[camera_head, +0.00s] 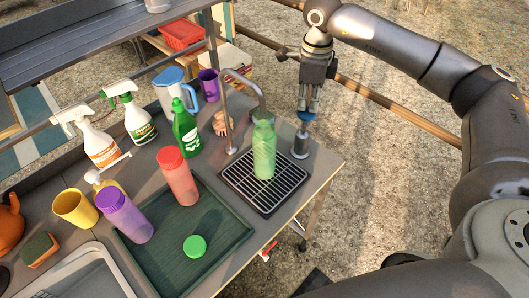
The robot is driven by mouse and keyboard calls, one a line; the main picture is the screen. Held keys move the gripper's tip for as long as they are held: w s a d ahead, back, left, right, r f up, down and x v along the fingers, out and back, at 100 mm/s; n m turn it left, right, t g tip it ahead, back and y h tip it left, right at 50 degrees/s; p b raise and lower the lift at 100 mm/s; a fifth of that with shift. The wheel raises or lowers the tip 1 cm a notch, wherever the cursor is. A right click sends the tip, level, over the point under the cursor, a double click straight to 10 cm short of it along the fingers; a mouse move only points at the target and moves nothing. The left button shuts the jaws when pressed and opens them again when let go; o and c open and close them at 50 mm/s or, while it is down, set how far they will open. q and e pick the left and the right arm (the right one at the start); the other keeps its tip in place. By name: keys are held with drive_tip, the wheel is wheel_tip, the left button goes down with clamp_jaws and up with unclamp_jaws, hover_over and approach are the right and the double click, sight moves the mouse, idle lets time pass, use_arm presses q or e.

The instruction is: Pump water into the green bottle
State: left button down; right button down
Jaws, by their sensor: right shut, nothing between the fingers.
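The translucent green bottle (264,152) stands upright and uncapped-looking on the black drain grate (240,186), beneath the spout of the curved metal tap (244,82). Just right of it is a metal pump post (300,147) with a blue top (306,117). My right gripper (309,108) points down with its fingers together and empty, at the blue top; I cannot tell whether it touches. A green cap (194,246) lies on the dark green tray. My left gripper is not in view.
The dark green tray (225,222) holds a red bottle (178,176) and a purple bottle (124,214). A green detergent bottle (185,130), spray bottles (98,143), a blue pitcher (176,92) and a yellow cup (75,208) stand behind and left. The counter's right edge is near the pump.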

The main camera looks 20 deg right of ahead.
sight(307, 111)
drive_tip(key=shift+s+f+b, duration=0.1)
drive_tip(key=shift+f+b, duration=1.55)
drive_tip(key=shift+f, duration=0.8)
drive_tip(key=shift+r, duration=0.1)
drive_tip(key=shift+r+p, duration=1.7)
drive_tip(key=shift+r, duration=0.75)
drive_tip(key=shift+f, duration=0.15)
